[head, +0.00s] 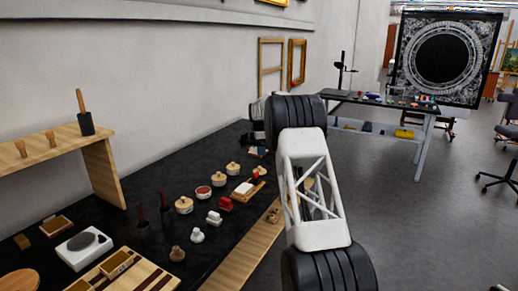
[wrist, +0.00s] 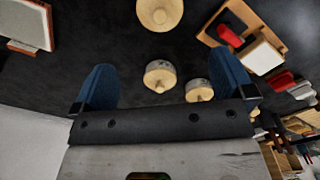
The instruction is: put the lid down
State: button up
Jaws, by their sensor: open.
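Several small round pale-wood pots with knobbed lids stand on the dark bench. In the head view, one lidded pot (head: 184,204) stands beside a pot with a red top (head: 203,192), and two more lidded pots (head: 219,179) stand behind. I cannot tell which lid is meant. In the wrist view, my gripper (wrist: 160,62) is open, its blue fingers wide apart and nothing held between them. A knobbed round lid (wrist: 160,75) shows in the gap, apart from both fingers. Another knobbed lid (wrist: 160,12) is at the top edge. My arm hides the gripper in the head view.
A wooden tray with red and white blocks (wrist: 264,57) lies at the right in the wrist view. In the head view, stamps (head: 197,234), a white scale (head: 83,246) and a wooden shelf (head: 60,150) crowd the bench's near left.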

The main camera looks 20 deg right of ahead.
jog(key=shift+r, duration=0.1)
jog(key=s+a+r+m, duration=0.2)
jog(key=s+a+r, duration=0.1)
jog(key=s+r, duration=0.55)
jog(key=s+a+r+m, duration=0.2)
jog(key=s+a+r, duration=0.1)
jog(key=s+r, duration=0.5)
jog(key=s+a+r+m, duration=0.2)
jog(key=s, duration=0.6)
jog(key=s+a+r+m+t, duration=0.1)
jog(key=s+r, duration=0.1)
jog(key=s, duration=0.5)
jog(key=s+a+r+m, duration=0.2)
jog(key=s+r, duration=0.1)
jog(key=s, duration=0.5)
jog(key=s+a+f+m+t, duration=0.1)
jog(key=s+a+m, duration=0.1)
jog(key=s, duration=0.9)
jog(key=s+a+m, duration=0.1)
jog(key=s+m, duration=0.1)
jog(key=s, duration=0.8)
jog(key=s+a+f+m, duration=0.1)
jog(key=s+f, duration=0.4)
jog(key=s, duration=0.6)
jog(key=s+a+f+m, duration=0.1)
jog(key=s+f+m, duration=0.2)
jog(key=s, duration=0.9)
jog(key=shift+s+a+f+t, duration=0.25)
jog(key=shift+s+f+t, duration=0.05)
jog(key=shift+f, duration=0.6)
